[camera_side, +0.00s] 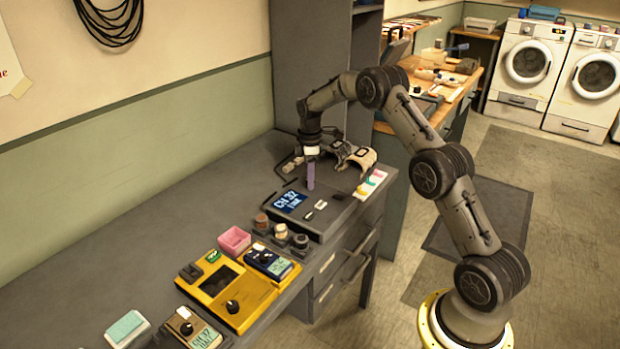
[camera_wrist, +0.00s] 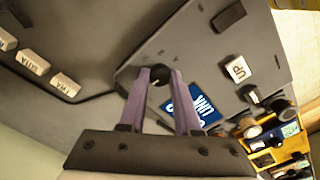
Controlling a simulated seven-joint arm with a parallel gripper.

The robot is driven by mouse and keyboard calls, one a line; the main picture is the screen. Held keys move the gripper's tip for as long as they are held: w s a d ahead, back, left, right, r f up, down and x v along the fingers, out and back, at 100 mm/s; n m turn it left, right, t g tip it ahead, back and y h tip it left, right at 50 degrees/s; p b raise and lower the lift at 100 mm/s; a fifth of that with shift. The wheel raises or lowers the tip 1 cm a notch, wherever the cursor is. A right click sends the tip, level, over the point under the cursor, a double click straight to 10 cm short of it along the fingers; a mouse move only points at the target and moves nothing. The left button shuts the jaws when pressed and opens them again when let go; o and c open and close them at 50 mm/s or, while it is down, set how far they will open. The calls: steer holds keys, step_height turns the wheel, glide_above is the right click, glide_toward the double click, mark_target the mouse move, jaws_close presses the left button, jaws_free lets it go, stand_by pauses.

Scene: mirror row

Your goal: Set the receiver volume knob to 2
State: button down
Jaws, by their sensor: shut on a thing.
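The receiver (camera_side: 336,216) is a dark grey box on the grey bench, with a blue display reading "CH 32" and a second line that looks like "LINK". Its blue display (camera_wrist: 192,102) shows upside down in the wrist view. A round black knob (camera_wrist: 160,78) stands on its panel, with small marks around it too faint to read. My gripper (camera_wrist: 161,71) has its two purple fingers on either side of this knob, shut on it. In the side view my gripper (camera_side: 310,184) points down at the receiver's back part, and its fingers hide the knob.
A white "UP" key (camera_wrist: 237,69) and a black switch (camera_wrist: 229,15) sit on the receiver's panel. In front are several small round-topped items, a pink box (camera_side: 234,240) and a yellow device (camera_side: 228,290). The bench at left is clear.

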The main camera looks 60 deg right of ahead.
steer(key=m, duration=0.4)
steer(key=shift+m, duration=0.3)
steer(key=m, duration=0.8)
steer(key=shift+m, duration=0.4)
steer(key=shift+r+m, duration=0.1)
steer(key=shift+m, duration=1.8)
steer(key=c, duration=0.6)
jaws_free()
step_height(320, 180, up, 14)
